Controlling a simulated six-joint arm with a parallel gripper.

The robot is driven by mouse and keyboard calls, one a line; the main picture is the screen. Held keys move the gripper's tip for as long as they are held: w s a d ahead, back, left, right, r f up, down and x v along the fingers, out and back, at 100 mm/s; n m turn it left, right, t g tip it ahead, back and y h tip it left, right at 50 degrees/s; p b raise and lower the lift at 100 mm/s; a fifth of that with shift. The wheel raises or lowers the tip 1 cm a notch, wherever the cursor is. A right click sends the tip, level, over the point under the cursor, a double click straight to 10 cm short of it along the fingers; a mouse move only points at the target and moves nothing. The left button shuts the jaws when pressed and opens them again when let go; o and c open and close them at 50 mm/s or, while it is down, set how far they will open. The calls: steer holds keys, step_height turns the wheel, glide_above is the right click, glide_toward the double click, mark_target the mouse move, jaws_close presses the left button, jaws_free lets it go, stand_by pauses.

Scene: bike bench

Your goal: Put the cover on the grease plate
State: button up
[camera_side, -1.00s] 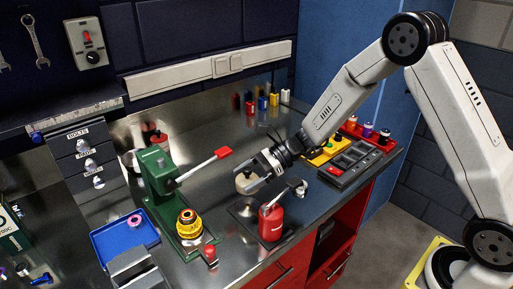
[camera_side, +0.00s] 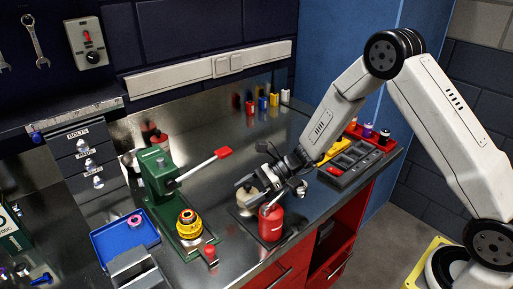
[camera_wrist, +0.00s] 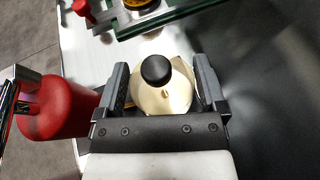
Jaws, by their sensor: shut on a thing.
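The cover is a cream dome with a black knob; it shows in the wrist view (camera_wrist: 165,100) and the side view (camera_side: 246,199). My gripper (camera_wrist: 162,84) is shut on the cover, with one finger on each side of it. In the side view my gripper (camera_side: 252,188) holds the cover upright, low over the grease plate. The grease plate (camera_side: 240,217) is a dark flat plate left of the red can, mostly hidden by the cover and gripper. I cannot tell whether the cover touches the plate.
A red can (camera_side: 271,222) stands close to my gripper, also at left in the wrist view (camera_wrist: 55,105). A green press (camera_side: 158,180) with a red-tipped lever stands to the left. A blue tray (camera_side: 122,240) lies farther left.

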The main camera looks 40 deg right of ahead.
steer(key=shift+f, duration=0.55)
steer(key=shift+f, duration=0.6)
stand_by(1.4)
steer(key=o, duration=0.9)
steer(key=shift+d, duration=0.1)
steer(key=shift+v, duration=5.45)
steer(key=shift+s, duration=0.1)
